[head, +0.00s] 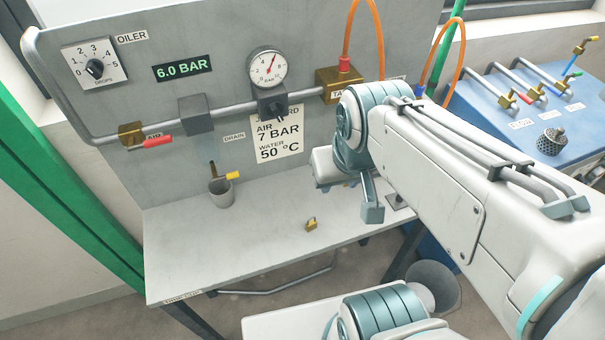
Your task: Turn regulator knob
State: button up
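The regulator (272,102) is a dark block on the grey pipe, under a round white gauge (268,67) with a red needle. A dark knob seems to hang below the block, in front of the placard's top edge; its exact turn is too small to read. The green display (182,67) reads 6.0 BAR. The placard (279,136) reads air 7 BAR, water 50 °C. My arm reaches in from the right and ends right of the placard, apart from the regulator. My gripper's fingers cannot be made out clearly there.
An oiler dial (95,67) and a brass valve with a red lever (150,142) are at left. A cup (221,190) and a brass padlock (311,224) sit on the grey bench (190,265). Orange hoses rise behind my arm. A blue unit (540,110) stands at right.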

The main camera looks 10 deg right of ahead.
aim_at(275, 108)
jog(key=u, duration=1.8)
jog(key=k, duration=1.05)
jog(key=z, duration=2)
